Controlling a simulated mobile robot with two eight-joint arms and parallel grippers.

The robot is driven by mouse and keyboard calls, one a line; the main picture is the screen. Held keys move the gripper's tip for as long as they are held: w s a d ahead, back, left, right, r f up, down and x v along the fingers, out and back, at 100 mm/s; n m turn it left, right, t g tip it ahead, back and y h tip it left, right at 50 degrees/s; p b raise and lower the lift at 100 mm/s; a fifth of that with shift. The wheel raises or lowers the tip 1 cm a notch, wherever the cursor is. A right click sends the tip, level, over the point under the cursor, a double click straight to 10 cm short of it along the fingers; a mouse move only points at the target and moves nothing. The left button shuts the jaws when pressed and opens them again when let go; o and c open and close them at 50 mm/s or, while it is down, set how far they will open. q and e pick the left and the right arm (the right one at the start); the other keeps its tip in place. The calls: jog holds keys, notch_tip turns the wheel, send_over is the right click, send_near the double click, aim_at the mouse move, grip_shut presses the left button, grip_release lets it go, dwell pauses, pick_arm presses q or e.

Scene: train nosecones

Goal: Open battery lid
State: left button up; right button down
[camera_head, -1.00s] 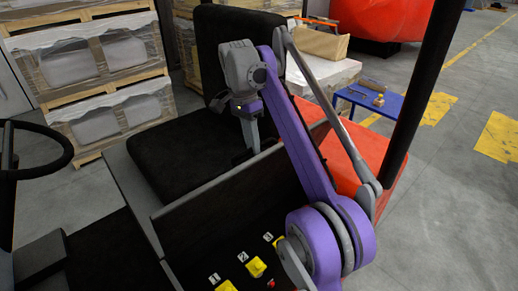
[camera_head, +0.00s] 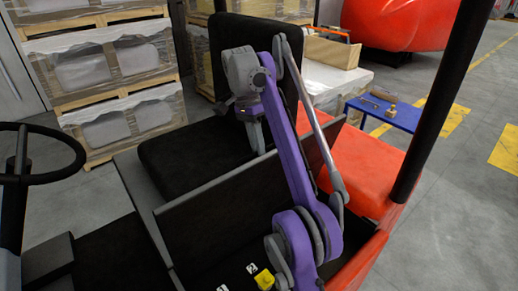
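The battery lid (camera_head: 215,218) is a dark flat panel with a grey edge, standing raised and tilted in front of the black seat. The compartment under it is open, and a yellow part (camera_head: 265,280) with white number labels shows inside at the bottom. My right arm, purple and grey, reaches in from the bottom right over the compartment. My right gripper (camera_head: 258,140) points down at the lid's upper edge, on the seat side. Its fingertips are partly hidden by the lid, and I cannot tell whether they touch it. My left gripper is out of view.
A steering wheel (camera_head: 36,160) is at the left. A black seat (camera_head: 185,150) stands behind the lid. Red bodywork (camera_head: 362,165) and a black post (camera_head: 440,95) are at the right. A blue table (camera_head: 405,117) and wrapped pallets (camera_head: 110,95) stand beyond.

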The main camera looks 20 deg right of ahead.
jog(key=shift+w+a+f, duration=0.1)
jog(key=shift+w+f, duration=0.05)
jog(key=shift+f, duration=0.1)
jog(key=c, duration=1.1)
grip_release()
jog(key=shift+o, duration=1.3)
jog(key=shift+w, duration=0.25)
jog(key=shift+s+r, duration=0.15)
jog(key=shift+s, duration=0.05)
